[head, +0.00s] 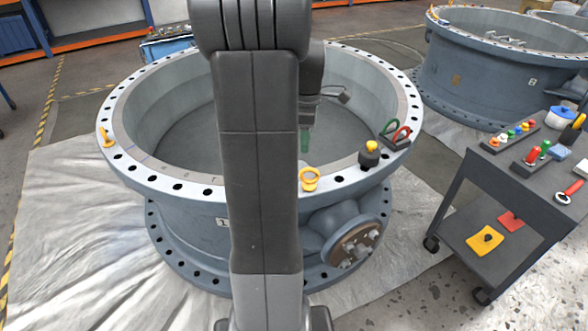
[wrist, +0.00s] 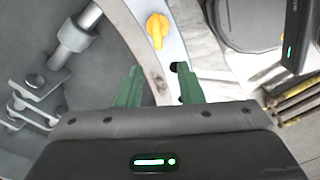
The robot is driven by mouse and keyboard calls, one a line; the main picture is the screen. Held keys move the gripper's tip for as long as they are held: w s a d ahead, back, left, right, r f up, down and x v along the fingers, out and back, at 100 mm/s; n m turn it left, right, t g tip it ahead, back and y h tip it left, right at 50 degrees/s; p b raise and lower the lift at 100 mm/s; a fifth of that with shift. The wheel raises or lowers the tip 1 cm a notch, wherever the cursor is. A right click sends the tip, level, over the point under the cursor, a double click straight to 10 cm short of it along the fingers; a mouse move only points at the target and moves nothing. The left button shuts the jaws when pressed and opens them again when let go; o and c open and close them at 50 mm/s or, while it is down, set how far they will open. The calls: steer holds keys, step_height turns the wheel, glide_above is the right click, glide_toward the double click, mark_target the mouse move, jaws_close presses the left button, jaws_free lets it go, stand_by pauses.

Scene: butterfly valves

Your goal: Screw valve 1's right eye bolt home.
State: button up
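Valve 1 (head: 207,210) is a big blue-grey ring body with a drilled flange. A yellow eye bolt (head: 309,178) stands on its near right flange; another yellow eye bolt (head: 107,137) stands on the left flange. My gripper (head: 305,140) hangs over the bore, mostly hidden behind my arm, with a green fingertip showing. In the wrist view, my gripper (wrist: 160,86) has its two green fingers apart, with nothing between them but the flange below. A yellow eye bolt (wrist: 157,30) lies beyond the fingertips, apart from them. Its thread is hidden, so how deep it sits cannot be told.
On the flange's right side are a black piece with a yellow top (head: 370,153) and a dark holder with green and red rings (head: 396,138). A tool cart (head: 520,190) stands at right. A second valve (head: 490,75) is behind. A shaft (wrist: 75,38) shows inside the bore.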

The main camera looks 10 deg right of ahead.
mark_target(309, 178)
step_height(309, 178, down, 14)
steer(key=b, duration=0.2)
steer(key=shift+w+r+b, duration=0.1)
steer(key=shift+r+b, duration=0.05)
steer(key=shift+b, duration=0.25)
steer(key=shift+c, duration=0.2)
jaws_close()
